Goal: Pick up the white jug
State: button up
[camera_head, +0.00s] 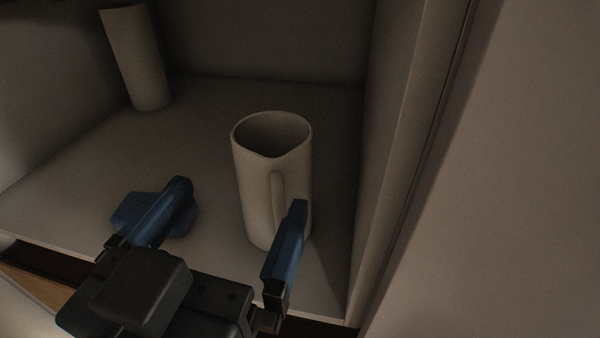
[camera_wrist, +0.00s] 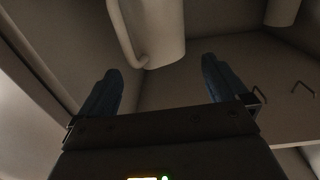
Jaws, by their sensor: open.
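The white jug (camera_head: 255,190) stands upright on the floor of a dim cabinet compartment, its handle facing toward me. In the wrist view the jug (camera_wrist: 158,30) shows at the top, with its handle at its left. My gripper (camera_head: 240,194) is open and empty, with blue fingers. In the head view the left finger is left of the jug, and the right finger overlaps the jug's lower right, near the handle. In the wrist view the gripper (camera_wrist: 162,66) has its fingertips just short of the jug. I cannot tell whether a finger touches it.
A tall white cylinder (camera_head: 137,60) stands at the back left. A dark blue object (camera_head: 128,213) lies partly behind my left finger; its shape is unclear. The compartment's side wall (camera_head: 402,150) is close at the jug's right. The shelf left of the jug has free room.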

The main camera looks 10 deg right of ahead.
aim_at(259, 167)
jog(key=x, duration=0.3)
jog(key=shift+w+d+r+p, duration=0.1)
jog(key=shift+d+p, duration=0.1)
jog(key=shift+p, duration=0.2)
jog(key=shift+p+x, duration=0.6)
jog(key=shift+x, duration=1.6)
jog(key=c, duration=1.8)
